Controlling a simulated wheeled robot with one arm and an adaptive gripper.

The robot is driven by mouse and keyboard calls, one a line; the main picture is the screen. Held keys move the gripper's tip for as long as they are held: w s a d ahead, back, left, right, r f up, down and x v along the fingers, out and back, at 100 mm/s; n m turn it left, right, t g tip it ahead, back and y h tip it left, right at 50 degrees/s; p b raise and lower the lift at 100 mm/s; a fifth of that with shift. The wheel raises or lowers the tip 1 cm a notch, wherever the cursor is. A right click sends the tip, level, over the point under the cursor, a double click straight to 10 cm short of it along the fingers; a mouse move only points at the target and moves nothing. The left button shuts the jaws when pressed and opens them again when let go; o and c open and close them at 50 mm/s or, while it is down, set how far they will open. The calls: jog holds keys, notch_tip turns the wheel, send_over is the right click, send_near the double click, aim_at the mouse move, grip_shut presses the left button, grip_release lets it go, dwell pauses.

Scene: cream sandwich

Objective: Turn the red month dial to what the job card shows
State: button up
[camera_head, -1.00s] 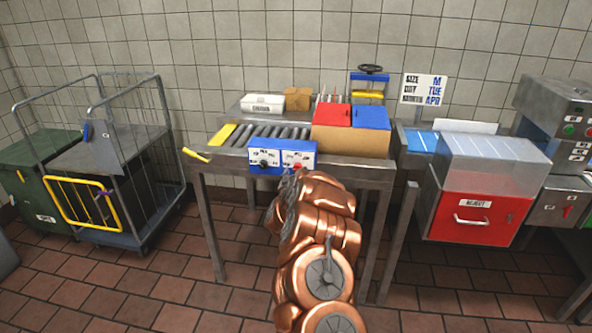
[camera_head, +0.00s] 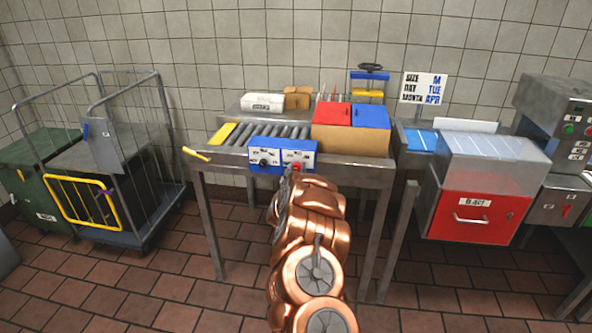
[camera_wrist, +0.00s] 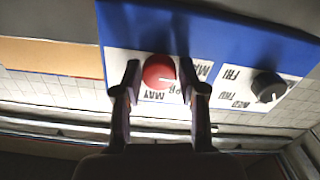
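The job card (camera_head: 424,88) on the back wall reads SIZE M, DAY TUE, MONTH APR. The blue control panel (camera_head: 283,155) on the conveyor's front carries a black dial (camera_head: 263,162) and the red month dial (camera_head: 297,167). In the wrist view the red month dial (camera_wrist: 158,72) shows close up, with MAY below it and partly covered lettering to its right. Its pale mark points right, towards the covered lettering. My gripper (camera_wrist: 159,80) is open, one finger on each side of the red dial, with small visible gaps. The black dial (camera_wrist: 268,86) is to the right.
A roller conveyor (camera_head: 270,130) lies behind the panel, with a bin with red and blue lids (camera_head: 350,140) at its right. A yellow handle (camera_head: 196,154) sticks out at the left. A red reject drawer (camera_head: 470,212) stands further right, and a cage trolley (camera_head: 130,235) far left.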

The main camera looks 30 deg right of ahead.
grip_shut()
jog(key=shift+f+b, duration=0.15)
jog(key=shift+b, duration=0.5)
jog(key=shift+f+m+b, duration=0.1)
jog(key=shift+m+b, duration=0.35)
jog(key=shift+m, duration=0.05)
jog(key=m+b, duration=0.2)
jog(key=b, duration=0.3)
jog(key=shift+m, duration=0.4)
jog(key=m+b, duration=0.3)
jog(key=b, duration=0.1)
jog(key=shift+r+m+b, duration=0.2)
jog(key=shift+m+b, duration=0.7)
jog(key=shift+b, duration=0.2)
jog(key=shift+r, duration=0.1)
